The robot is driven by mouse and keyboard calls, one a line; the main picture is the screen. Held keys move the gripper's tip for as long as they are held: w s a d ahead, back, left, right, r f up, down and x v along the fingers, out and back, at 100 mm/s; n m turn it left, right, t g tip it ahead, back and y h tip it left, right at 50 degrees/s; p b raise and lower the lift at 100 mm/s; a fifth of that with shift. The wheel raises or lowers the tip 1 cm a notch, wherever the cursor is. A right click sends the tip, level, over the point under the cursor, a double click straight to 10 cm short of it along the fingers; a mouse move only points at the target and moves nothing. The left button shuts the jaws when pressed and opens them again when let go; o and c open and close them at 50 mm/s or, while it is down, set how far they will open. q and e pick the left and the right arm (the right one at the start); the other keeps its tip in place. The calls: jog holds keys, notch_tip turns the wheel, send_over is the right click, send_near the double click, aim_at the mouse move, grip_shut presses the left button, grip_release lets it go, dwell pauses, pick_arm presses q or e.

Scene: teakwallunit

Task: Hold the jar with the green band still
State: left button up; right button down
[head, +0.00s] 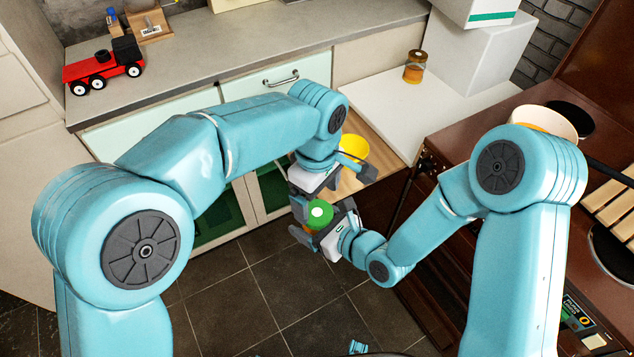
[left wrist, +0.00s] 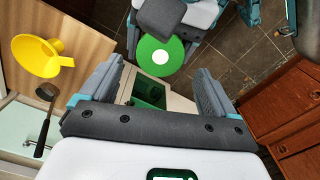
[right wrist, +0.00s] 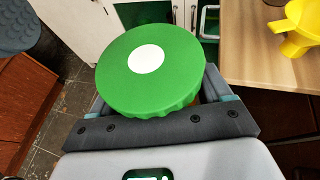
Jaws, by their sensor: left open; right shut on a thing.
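A jar with a ribbed green lid (head: 320,213) and a white dot on top is held in the air above the floor. Its lid fills much of the right wrist view (right wrist: 150,85). A little orange shows below the lid; most of the body is hidden, and I cannot make out a band. My right gripper (head: 322,224) is shut on this jar. My left gripper (left wrist: 155,85) is open and empty. It is close to the jar, with the green lid (left wrist: 150,62) beyond its fingers in the left wrist view.
A yellow funnel (head: 353,148) stands on the wooden worktop just behind the grippers. An amber jar (head: 414,67) stands on the white counter. A red toy truck (head: 104,66) is on the grey counter at left. A brown stove unit with a bowl (head: 543,121) is at right.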

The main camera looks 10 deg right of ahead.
aim_at(317, 212)
pick_arm(q)
jog(key=shift+f, duration=2.15)
jog(key=c, duration=1.1)
jog(key=shift+m, duration=1.7)
jog(key=shift+c, duration=0.2)
jog(key=o, duration=1.2)
jog(key=shift+r, duration=2.3)
